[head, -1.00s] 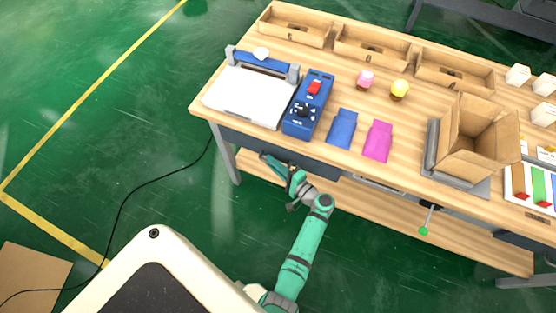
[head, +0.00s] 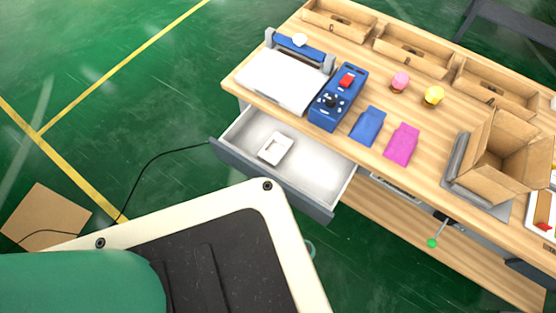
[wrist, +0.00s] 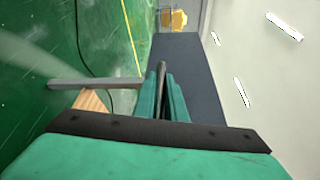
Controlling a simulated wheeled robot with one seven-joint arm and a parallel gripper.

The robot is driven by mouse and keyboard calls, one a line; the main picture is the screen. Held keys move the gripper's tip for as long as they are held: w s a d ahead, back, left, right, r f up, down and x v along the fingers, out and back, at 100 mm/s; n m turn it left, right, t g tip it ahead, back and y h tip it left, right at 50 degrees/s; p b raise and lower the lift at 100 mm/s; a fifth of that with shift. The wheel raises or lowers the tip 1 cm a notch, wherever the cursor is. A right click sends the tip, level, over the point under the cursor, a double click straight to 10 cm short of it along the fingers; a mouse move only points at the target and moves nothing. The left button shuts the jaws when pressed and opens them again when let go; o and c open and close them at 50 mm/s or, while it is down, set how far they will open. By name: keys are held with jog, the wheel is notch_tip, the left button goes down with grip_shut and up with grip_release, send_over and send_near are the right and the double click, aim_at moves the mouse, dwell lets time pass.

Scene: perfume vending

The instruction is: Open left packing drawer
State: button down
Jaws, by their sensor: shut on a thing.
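The left packing drawer (head: 270,187) stands pulled well out from under the left end of the workbench in the head view. It has a dark blue-grey front and a pale inside, with a small white tray-like piece (head: 275,148) in it. In the wrist view the drawer front (wrist: 195,75) runs away from me, with the pale inside to its right. My gripper (wrist: 164,80) has its teal fingers close together on a dark bar at the outer face of the front, which looks like the handle. My own body hides the gripper in the head view.
On the bench stand a white sealing device (head: 285,80), a blue control box (head: 338,98), a blue pouch (head: 368,126), a pink pouch (head: 402,144) and an open cardboard box (head: 508,155). A cardboard sheet (head: 48,215) and a black cable lie on the green floor at left.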

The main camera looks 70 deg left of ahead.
jog(key=shift+s+d, duration=0.45)
jog(key=shift+s, duration=0.3)
jog(key=shift+s+d, duration=0.45)
jog(key=shift+s, duration=0.25)
jog(key=c, duration=1.8)
grip_release()
jog(key=shift+w+d, duration=0.1)
jog(key=shift+d, duration=0.05)
jog(key=v, duration=1)
jog(key=shift+w+d, duration=0.1)
jog(key=shift+d, duration=0.2)
